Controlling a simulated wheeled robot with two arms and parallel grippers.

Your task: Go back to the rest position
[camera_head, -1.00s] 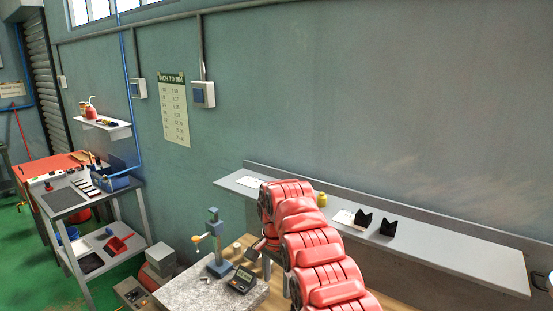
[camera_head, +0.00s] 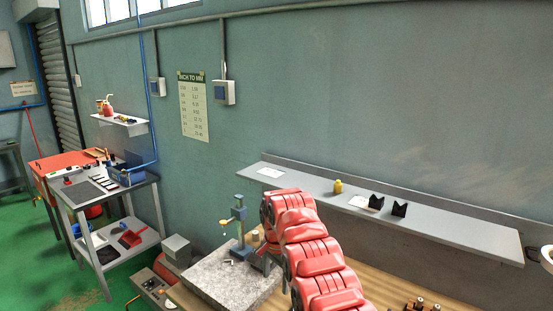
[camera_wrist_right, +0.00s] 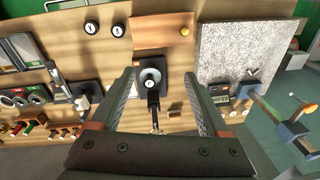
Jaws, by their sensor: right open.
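My right arm (camera_head: 315,255) is red and segmented and rises from the bottom of the head view. My right gripper (camera_head: 264,253) is at its far end, mostly hidden by the arm, close to the right side of the granite plate (camera_head: 215,277). In the right wrist view my right gripper (camera_wrist_right: 160,76) is open, its two fingers wide apart. No held object shows between them. A black device with a round knob (camera_wrist_right: 151,75) shows beyond the fingers, on or by the wooden bench. My left gripper is not in view.
A blue-grey stand (camera_head: 239,215) rises at the plate's back edge. The wall shelf (camera_head: 460,232) holds a yellow item (camera_head: 338,187) and two black blocks. The grey cart (camera_head: 130,244) is at the left. In the wrist view, gauges (camera_wrist_right: 20,98) and other tools crowd the bench's left side.

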